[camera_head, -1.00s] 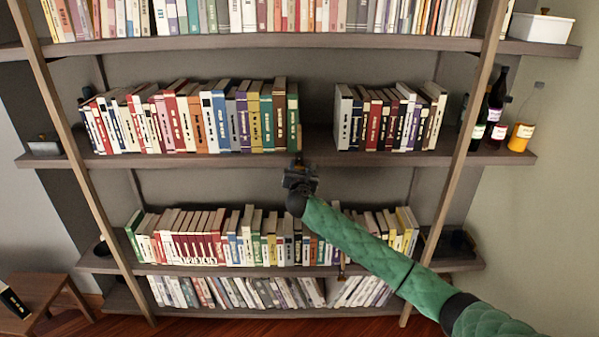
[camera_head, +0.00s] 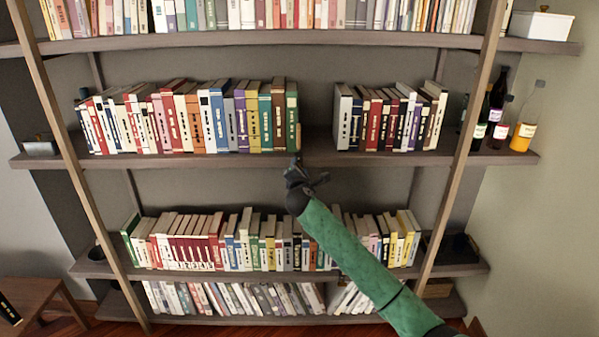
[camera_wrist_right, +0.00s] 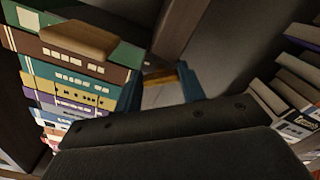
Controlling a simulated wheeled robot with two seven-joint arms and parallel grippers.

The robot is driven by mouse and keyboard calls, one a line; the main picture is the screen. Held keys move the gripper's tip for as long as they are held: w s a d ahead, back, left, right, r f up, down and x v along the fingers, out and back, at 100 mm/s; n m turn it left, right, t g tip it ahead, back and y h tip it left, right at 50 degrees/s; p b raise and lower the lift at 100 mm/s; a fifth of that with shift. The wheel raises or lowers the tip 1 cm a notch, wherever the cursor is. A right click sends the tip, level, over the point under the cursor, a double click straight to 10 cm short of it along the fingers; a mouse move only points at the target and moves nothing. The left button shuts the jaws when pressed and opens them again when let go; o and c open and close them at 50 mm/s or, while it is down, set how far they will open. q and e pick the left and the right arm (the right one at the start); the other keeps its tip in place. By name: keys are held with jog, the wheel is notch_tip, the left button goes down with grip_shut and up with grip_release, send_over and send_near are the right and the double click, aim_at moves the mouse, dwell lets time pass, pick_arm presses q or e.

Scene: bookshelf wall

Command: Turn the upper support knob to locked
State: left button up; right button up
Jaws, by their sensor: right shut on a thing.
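My right gripper (camera_head: 299,172) is at the front edge of the middle shelf, just below the row of books. It also shows in the right wrist view (camera_wrist_right: 160,88), where its two bluish fingers stand close around a small pale and tan piece. This piece, the upper support knob (camera_wrist_right: 163,96), is held between the fingers and partly hidden by the gripper body. In the head view the gripper covers most of it, and I cannot read its lock position. My left gripper is not in view.
A green book (camera_head: 292,110) with a small tan block (camera_head: 298,138) against it ends the left row, above my gripper. A gap separates it from the right row of books (camera_head: 390,118). Bottles (camera_head: 527,118) stand at the right end. Books fill the shelf below (camera_head: 265,240).

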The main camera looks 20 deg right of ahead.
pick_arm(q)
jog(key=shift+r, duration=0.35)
pick_arm(e)
jog(key=o, duration=1)
pick_arm(q)
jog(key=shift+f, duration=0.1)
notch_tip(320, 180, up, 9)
jog(key=b, duration=0.2)
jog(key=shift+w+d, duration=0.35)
pick_arm(e)
jog(key=shift+v, duration=3.9)
jog(key=shift+m, duration=0.4)
